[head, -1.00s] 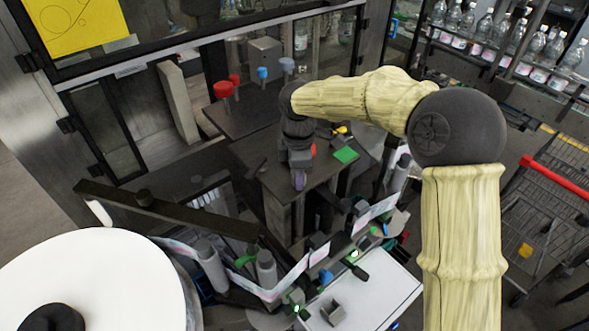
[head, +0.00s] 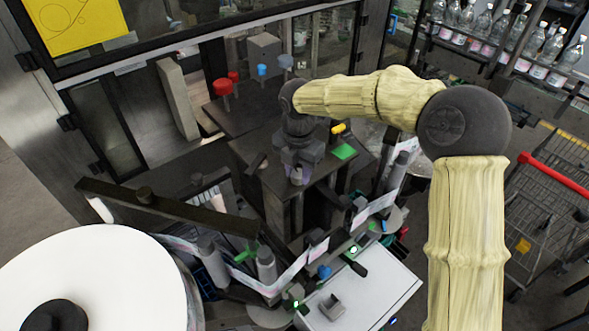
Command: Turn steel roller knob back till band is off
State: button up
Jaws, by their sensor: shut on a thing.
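My gripper (head: 297,172) points down over the dark plate of the labeller in the middle of the head view. It is shut on a small pale grey piece, which I take to be the steel roller knob (head: 296,179); the fingers hide most of it. A faint lilac tint shows at the piece, but I cannot make out a clear coloured band on it. The dark plate (head: 262,150) lies around and below the gripper.
A green pad (head: 343,152) and a yellow part (head: 338,128) are right of my gripper. A big white reel (head: 120,275) fills the lower left. The label web (head: 285,280) runs around grey rollers (head: 266,265).

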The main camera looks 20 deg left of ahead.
jog(key=shift+w+r+n, duration=0.2)
jog(key=shift+w+n, duration=0.1)
jog(key=shift+n, duration=0.2)
jog(key=o, duration=0.8)
jog(key=shift+c, duration=0.2)
jog(key=shift+o, duration=1.1)
jog(key=shift+w+d+f, duration=0.1)
jog(key=shift+w+f, duration=0.05)
jog(key=shift+s, duration=0.25)
notch_tip(320, 180, up, 17)
jog(key=b, duration=0.4)
jog(key=shift+w+r, duration=0.15)
jog(key=shift+r, duration=0.05)
